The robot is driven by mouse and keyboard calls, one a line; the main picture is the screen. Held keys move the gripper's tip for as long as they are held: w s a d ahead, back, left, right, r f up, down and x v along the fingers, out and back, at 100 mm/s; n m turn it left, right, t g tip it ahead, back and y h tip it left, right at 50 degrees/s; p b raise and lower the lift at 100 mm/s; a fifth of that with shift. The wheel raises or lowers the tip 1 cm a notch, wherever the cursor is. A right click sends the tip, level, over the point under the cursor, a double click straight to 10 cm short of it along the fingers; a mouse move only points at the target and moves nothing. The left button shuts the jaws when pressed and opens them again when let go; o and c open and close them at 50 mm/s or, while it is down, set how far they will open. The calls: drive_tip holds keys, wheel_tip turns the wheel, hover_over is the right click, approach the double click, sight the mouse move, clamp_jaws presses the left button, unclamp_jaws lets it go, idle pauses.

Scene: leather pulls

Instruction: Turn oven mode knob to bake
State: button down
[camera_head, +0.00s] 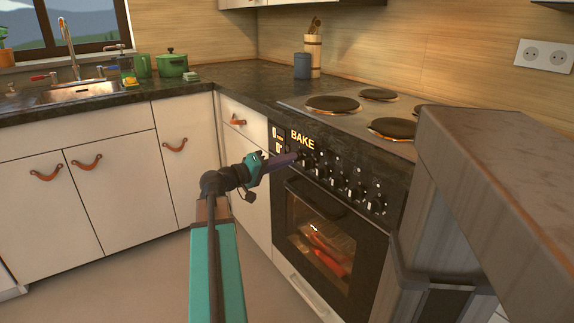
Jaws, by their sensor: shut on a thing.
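The black oven (330,228) stands at the centre right, with a row of several dark knobs along its front panel. The panel shows the lit word "BAKE" (302,139) near its left end. My gripper (297,157) reaches in from the lower left and is shut at the leftmost part of the knob row. The oven mode knob appears to be between its fingertips, though the fingers hide most of it. The oven window glows, and reddish food lies on a rack inside.
A cooktop (360,112) with several dark burners lies above the oven. A grey-brown block-shaped structure (500,190) fills the right foreground. White cabinets (80,190) with leather pulls stand at left. A green pot (172,63) sits on the back counter. Open floor lies in front.

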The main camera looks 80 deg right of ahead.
drive_tip(key=shift+s+a+f, duration=0.1)
drive_tip(key=c, duration=1.8)
unclamp_jaws()
drive_tip(key=shift+p+v, duration=1.4)
drive_tip(key=shift+v, duration=5.5)
